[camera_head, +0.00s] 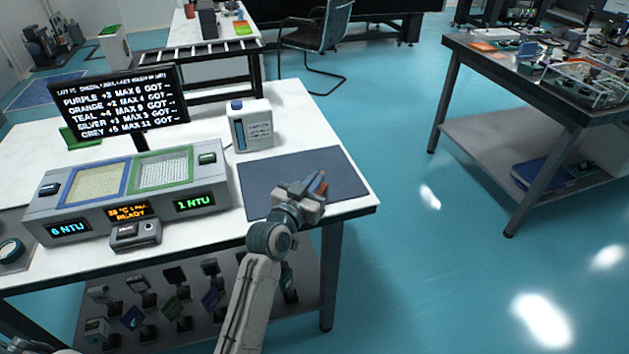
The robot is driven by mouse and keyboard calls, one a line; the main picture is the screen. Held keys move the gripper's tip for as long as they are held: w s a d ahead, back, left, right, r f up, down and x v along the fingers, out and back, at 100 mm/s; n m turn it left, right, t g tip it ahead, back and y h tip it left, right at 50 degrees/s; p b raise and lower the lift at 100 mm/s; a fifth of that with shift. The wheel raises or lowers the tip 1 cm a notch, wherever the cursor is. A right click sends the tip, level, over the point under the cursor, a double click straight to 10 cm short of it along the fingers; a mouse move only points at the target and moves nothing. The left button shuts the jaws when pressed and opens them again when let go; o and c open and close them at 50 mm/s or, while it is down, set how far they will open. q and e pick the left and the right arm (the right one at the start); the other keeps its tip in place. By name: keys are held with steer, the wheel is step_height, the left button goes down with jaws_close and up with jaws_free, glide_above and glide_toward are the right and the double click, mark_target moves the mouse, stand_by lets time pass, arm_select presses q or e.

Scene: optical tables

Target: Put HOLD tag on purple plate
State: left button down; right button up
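I cannot make out a HOLD tag or a purple plate for certain. A small purplish item (211,298) is among things on the lower shelf.
A grey instrument (205,202) has blue-framed and green-framed windows and lit displays. Behind it stand a black screen (118,103) with a colour list and a white jug (250,126). Another cluttered table (470,47) is at right, across open blue floor.

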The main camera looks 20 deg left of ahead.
arm_select(q)
steer(key=shift+f, duration=0.15)
steer(key=c, duration=1.6)
jaws_free()
arm_select(e)
steer(key=shift+w+r, duration=0.2)
steer(key=shift+w, duration=0.15)
arm_select(q)
steer(key=shift+r, duration=0.2)
